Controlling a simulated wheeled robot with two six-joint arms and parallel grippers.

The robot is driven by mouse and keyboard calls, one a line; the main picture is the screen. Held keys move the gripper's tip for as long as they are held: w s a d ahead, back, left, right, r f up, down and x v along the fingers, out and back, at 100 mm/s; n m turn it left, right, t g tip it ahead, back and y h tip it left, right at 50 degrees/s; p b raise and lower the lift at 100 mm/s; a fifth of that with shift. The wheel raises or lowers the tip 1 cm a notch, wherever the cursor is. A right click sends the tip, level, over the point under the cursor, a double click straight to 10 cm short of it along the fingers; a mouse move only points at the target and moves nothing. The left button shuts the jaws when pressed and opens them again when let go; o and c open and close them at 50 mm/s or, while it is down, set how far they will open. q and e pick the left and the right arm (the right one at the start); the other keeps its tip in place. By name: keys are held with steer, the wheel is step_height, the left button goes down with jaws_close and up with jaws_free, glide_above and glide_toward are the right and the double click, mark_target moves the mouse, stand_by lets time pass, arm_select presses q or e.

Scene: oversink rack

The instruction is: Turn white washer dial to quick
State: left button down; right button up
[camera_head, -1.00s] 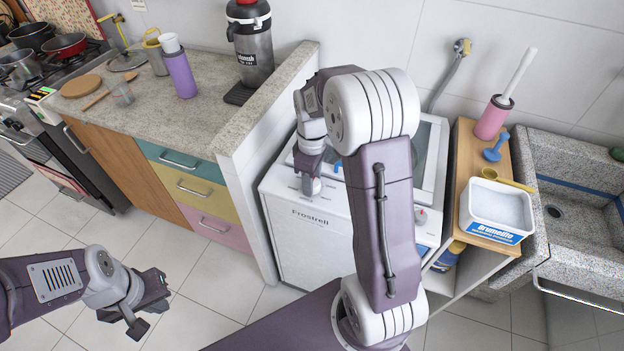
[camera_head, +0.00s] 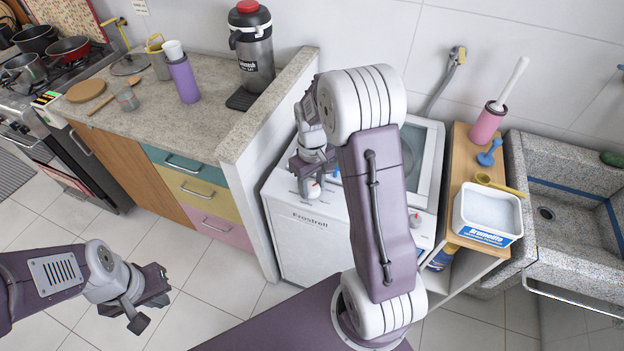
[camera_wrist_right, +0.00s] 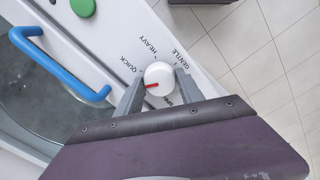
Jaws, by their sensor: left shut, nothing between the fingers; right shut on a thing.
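The white washer (camera_head: 320,245) stands in the middle of the head view. Its white dial (camera_wrist_right: 158,78) has a red mark pointing left, near the QUICK label (camera_wrist_right: 129,65) and slightly below it. HEAVY (camera_wrist_right: 148,46) and GENTLE (camera_wrist_right: 181,58) are printed around it; a further label is partly hidden by my gripper. My right gripper (camera_wrist_right: 158,88) is shut on the dial, one finger on each side. My left gripper (camera_head: 148,303) is shut and empty over the floor at lower left.
A blue handle (camera_wrist_right: 60,65) and a green button (camera_wrist_right: 83,7) are near the dial. A granite counter wall (camera_head: 262,110) stands left of the washer. A wooden shelf (camera_head: 460,160) with a white tub (camera_head: 489,212) stands right, beside the stone sink (camera_head: 540,185).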

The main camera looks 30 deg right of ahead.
mark_target(311, 187)
steer(key=m+p, duration=0.2)
steer(key=m, duration=0.1)
steer(key=shift+r, duration=0.2)
steer(key=shift+f+m+p, duration=0.1)
steer(key=shift+m+p, duration=0.4)
steer(key=shift+m, duration=1.1)
steer(key=o, duration=1.4)
step_height(311, 187, up, 9)
steer(key=shift+p, duration=0.45)
steer(key=shift+a, duration=0.1)
